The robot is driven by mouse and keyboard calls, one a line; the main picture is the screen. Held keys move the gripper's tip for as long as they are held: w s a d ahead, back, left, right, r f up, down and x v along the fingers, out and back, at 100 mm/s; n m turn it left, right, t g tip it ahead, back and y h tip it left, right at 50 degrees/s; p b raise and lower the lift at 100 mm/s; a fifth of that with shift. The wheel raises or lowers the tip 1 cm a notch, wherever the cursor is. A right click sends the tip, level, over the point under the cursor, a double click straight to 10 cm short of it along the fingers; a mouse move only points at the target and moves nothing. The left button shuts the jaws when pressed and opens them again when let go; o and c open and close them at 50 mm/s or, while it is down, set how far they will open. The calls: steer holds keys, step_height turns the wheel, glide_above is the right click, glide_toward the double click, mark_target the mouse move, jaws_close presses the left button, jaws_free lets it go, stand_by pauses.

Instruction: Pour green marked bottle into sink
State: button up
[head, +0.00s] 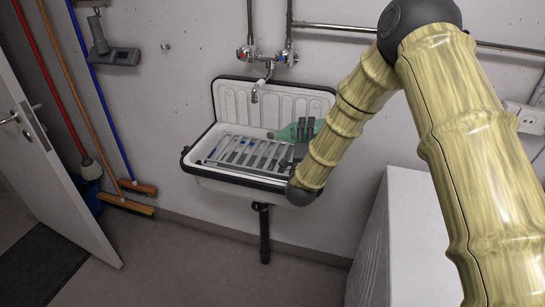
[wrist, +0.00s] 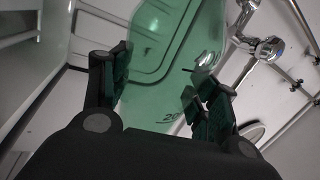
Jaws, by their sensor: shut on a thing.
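A green translucent bottle (head: 287,132) is over the white sink (head: 228,107) on the wall in the head view. It appears tipped onto its side, with its narrower end pointing left. My gripper (head: 306,127) is shut on the bottle from the right, above the slatted rack in the sink. In the wrist view the bottle (wrist: 160,45) lies between the two dark fingers of my gripper (wrist: 157,90), and part of a number shows on it. The lower part of the bottle is hidden by the gripper there. I cannot tell whether liquid is flowing.
A wall tap (head: 257,91) hangs above the sink, left of the bottle; it also shows in the wrist view (wrist: 270,46). A white appliance (head: 410,235) stands at right. Brooms (head: 125,180) and an open door (head: 45,150) are at left. The floor before the sink is clear.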

mark_target(288, 133)
steer(key=shift+w+a+f+n+t+y+b, duration=0.15)
steer(key=shift+a+n+y+b, duration=0.35)
steer(key=shift+n, duration=0.9)
steer(key=shift+s+a+n+t+y+b, duration=0.1)
steer(key=shift+a+n+t+y+b, duration=0.35)
steer(key=shift+n, duration=0.95)
steer(key=shift+a+r+n+y, duration=0.25)
steer(key=shift+a+n+y, duration=0.1)
steer(key=shift+n, duration=0.15)
stand_by(0.7)
